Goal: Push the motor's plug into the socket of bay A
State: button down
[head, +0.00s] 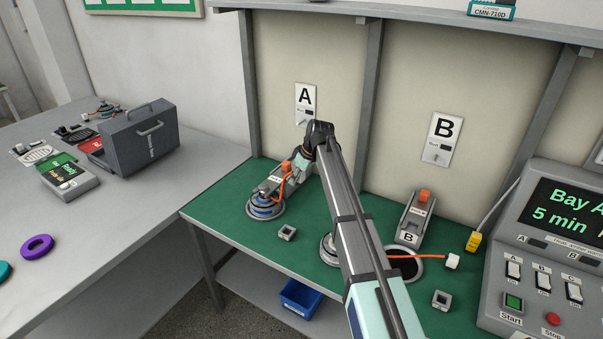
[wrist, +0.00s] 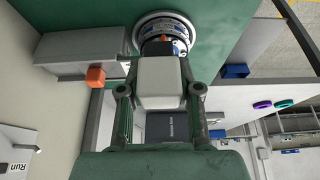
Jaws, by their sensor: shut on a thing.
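The motor (head: 265,206), a round grey hub with a blue ring, sits on the green bench in bay A, under the A sign. It shows beyond the plug in the wrist view (wrist: 165,27). My gripper (wrist: 160,90) is shut on the motor's white plug (wrist: 160,76), one finger on each side. The orange socket block (wrist: 96,77) is on the grey bay A stand (wrist: 75,50), to the left of the plug and apart from it in the wrist view. The socket also shows in the head view (head: 286,167), beside an orange cable (head: 285,187). My gripper hides the plug there.
Bay B has a like stand (head: 413,222) and a loose white plug (head: 453,261) on an orange cable. Small grey square parts lie on the bench, one in front of bay A (head: 287,232). A console (head: 550,260) stands at right. A post (head: 372,90) divides the bays.

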jog(key=s+a, duration=0.4)
jog(key=s, duration=0.3)
jog(key=b, duration=0.6)
send_over(283, 230)
jog(key=shift+d+f, duration=0.2)
jog(key=shift+f, duration=3.2)
jog(key=shift+d+f, duration=0.15)
jog(key=shift+f, duration=3.25)
jog(key=shift+f, duration=0.1)
jog(key=shift+f+b, duration=0.4)
jog(key=shift+f, duration=0.1)
jog(key=shift+f, duration=0.15)
jog(key=shift+f, duration=0.3)
jog(key=shift+s+d+f+b, duration=0.1)
jog(key=shift+s+f+b, duration=0.1)
jog(key=shift+f+b, duration=0.25)
